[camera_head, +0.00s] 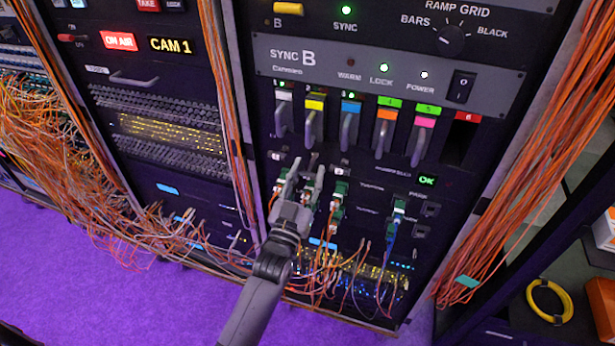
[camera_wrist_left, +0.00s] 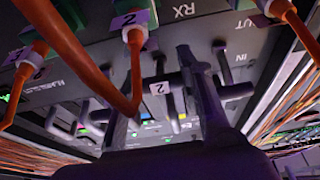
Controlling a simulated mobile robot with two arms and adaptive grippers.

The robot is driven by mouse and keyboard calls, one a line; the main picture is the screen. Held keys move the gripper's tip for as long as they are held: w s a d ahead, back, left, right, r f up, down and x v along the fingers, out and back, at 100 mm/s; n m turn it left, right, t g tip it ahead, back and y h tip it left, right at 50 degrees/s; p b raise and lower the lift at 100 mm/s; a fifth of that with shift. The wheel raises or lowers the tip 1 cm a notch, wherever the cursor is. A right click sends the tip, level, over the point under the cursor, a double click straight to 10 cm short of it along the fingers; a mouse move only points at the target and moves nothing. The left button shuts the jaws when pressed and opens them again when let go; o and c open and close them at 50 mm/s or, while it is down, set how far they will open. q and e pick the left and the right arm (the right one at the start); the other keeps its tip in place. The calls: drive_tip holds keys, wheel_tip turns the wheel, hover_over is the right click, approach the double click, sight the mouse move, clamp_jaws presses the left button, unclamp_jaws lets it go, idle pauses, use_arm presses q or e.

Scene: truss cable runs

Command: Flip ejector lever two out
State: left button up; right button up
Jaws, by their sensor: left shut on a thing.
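Ejector lever two (camera_wrist_left: 158,88), with a white tag marked 2, sits between the fingers of my left gripper (camera_wrist_left: 160,105) in the left wrist view. The fingers are shut on it, and their dark shapes hide much of the lever. In the head view my left gripper (camera_head: 304,180) is at the lower part of the SYNC B rack, below the numbered cards, and covers the lever there. Whether the lever is tilted out is hard to tell. My right gripper is out of view.
Green connectors with orange cables (camera_head: 338,197) hang close beside the gripper; orange cables also cross the left wrist view (camera_wrist_left: 70,50). Card handles (camera_head: 382,140) stick out above. A blue cable (camera_head: 390,238) hangs to the right. Cable bundles (camera_head: 100,190) fill the left side.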

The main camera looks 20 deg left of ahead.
use_arm(q)
drive_tip(key=o, duration=0.9)
drive_tip(key=v, duration=1.2)
